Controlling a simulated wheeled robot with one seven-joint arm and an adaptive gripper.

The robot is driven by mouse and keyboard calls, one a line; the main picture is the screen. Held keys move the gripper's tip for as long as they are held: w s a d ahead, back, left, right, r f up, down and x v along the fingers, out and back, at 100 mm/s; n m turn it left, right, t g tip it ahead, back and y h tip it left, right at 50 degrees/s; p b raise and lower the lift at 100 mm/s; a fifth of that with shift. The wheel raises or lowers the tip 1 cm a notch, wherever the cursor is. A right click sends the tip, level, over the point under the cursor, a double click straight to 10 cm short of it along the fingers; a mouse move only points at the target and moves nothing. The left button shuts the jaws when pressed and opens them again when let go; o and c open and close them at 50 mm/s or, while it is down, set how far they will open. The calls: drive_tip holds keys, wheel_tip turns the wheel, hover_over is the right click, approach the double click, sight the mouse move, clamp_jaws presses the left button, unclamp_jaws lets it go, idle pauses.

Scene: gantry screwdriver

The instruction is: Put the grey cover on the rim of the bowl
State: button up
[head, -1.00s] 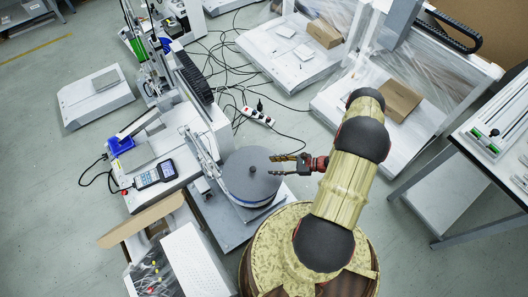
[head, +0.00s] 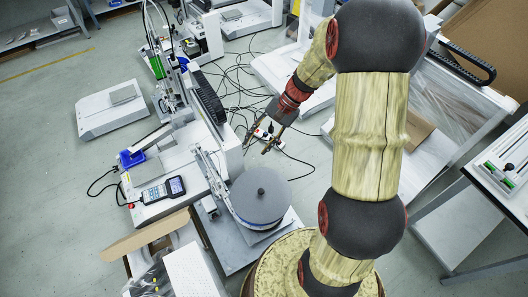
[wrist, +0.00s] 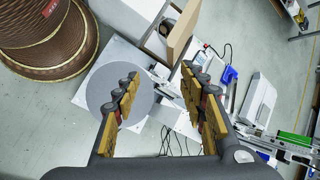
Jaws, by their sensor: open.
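The grey cover (head: 261,194) is a round flat disc with a small dark knob. It lies about level on top of the bowl (head: 262,224), whose pale side and blue band show just under the cover's edge. The cover hides the bowl's rim and inside, so I cannot see exactly how it seats. My gripper (head: 257,148) is open and empty, raised behind the cover and apart from it. In the wrist view the cover (wrist: 108,95) shows partly behind the left finger of my gripper (wrist: 160,75).
The bowl stands on a grey base plate (head: 225,247) beside a white gantry machine (head: 205,150). A handheld meter (head: 163,190) lies on the machine's base. An open cardboard box (head: 145,236) is at the front left. Cables and a power strip (head: 268,138) lie on the floor behind.

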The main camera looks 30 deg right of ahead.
drive_tip(key=s+a+r+n+t+h, duration=0.2)
drive_tip(key=s+a+r+n+h, duration=0.1)
drive_tip(key=s+r, duration=0.5)
drive_tip(key=s+a+r+n+t+h, duration=0.2)
drive_tip(key=s+a+r+n+h, duration=0.2)
drive_tip(key=r, duration=0.9)
drive_tip(key=s+a+n, duration=0.1)
drive_tip(key=s+n, duration=0.2)
drive_tip(key=s, duration=0.2)
drive_tip(key=shift+s+t, duration=0.25)
drive_tip(key=shift+t, duration=0.15)
wheel_tip(320, 180, up, 4)
drive_tip(key=p, duration=0.4)
